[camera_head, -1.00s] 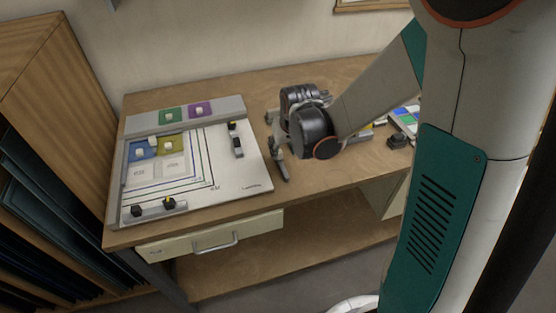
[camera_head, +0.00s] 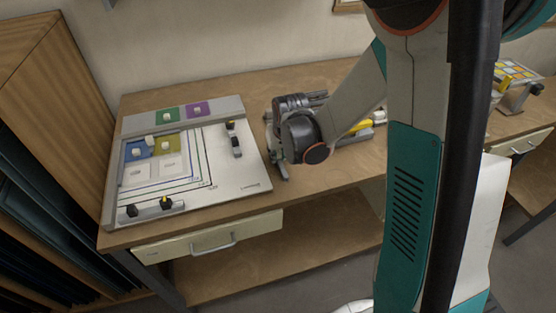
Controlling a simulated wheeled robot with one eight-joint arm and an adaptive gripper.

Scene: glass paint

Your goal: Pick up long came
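I cannot make out a long came for certain; thin dark and coloured lines on the white assembly board (camera_head: 235,178) could be cames or printed outlines. The board lies on the left part of the wooden bench. Blue, olive and white glass squares (camera_head: 152,172) with small knobs sit inside the lines. My gripper (camera_head: 278,165) hangs low over the bench just right of the board's right edge. Its fingers point down toward the bench. They are small and partly covered by my wrist, so its opening and anything between them cannot be told.
Green (camera_head: 165,116) and purple (camera_head: 198,109) squares lie on the board's back strip. Dark blocks (camera_head: 150,207) stand at its front left, others at its right. A yellow item (camera_head: 358,127) lies behind my arm. Bare bench (camera_head: 325,180) lies right of the board.

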